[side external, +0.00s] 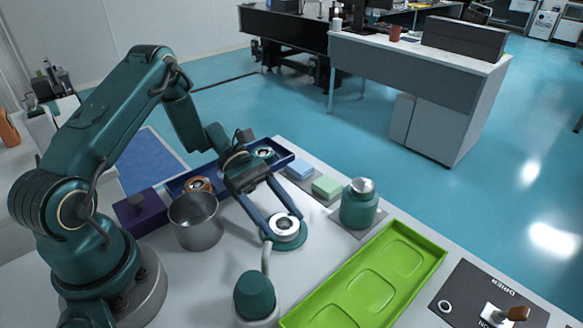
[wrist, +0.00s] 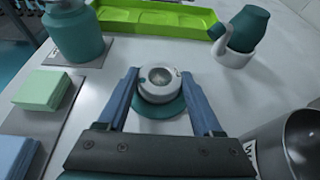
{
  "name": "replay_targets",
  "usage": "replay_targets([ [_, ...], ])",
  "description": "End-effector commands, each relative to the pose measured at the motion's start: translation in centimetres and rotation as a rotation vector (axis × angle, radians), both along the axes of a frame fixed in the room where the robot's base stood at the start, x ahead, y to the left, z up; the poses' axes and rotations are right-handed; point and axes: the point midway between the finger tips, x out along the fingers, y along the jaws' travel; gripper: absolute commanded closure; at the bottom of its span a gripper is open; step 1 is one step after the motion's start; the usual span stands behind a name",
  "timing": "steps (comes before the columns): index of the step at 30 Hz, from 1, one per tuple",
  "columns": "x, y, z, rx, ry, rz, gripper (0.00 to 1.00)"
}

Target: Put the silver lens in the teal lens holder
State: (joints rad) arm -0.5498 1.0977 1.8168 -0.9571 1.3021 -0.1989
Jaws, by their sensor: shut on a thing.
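The silver lens (side external: 285,224) is a pale ring with a dark centre, and it also shows in the wrist view (wrist: 160,82). My gripper (side external: 283,224) is shut on it, with one blue finger on each side; the wrist view shows the same grip (wrist: 160,78). The teal lens holder (side external: 290,238) is a round base directly below the lens, and its rim shows in the wrist view (wrist: 162,108). The lens covers the holder's middle. I cannot tell whether the lens is seated or slightly above it.
A metal cup (side external: 195,220) stands left of my gripper. A teal wash bottle (side external: 255,297) is in front, a teal jar (side external: 360,205) to the right. A green tray (side external: 420,245) lies front right. A blue tray (side external: 284,155) with other lenses is behind. Green (side external: 327,187) and blue (side external: 300,171) blocks are nearby.

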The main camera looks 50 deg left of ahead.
Motion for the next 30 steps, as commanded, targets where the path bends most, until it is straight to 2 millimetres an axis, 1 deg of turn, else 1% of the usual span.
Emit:
replay_targets([
  [1,0.0,0.0,-0.1,0.000,0.000,0.000,0.25],
  [3,0.0,0.0,-0.1,0.000,0.000,0.000,0.03],
  [14,0.0,0.0,0.1,0.001,-0.001,0.000,0.03],
  [16,0.1,0.5,0.4,0.001,-0.003,0.003,0.03],
  [20,0.2,2.5,1.1,0.002,-0.006,0.005,0.03],
  [25,0.1,6.0,2.5,0.005,-0.004,0.006,0.03],
  [30,0.0,8.7,3.7,0.003,0.000,0.003,0.03],
])
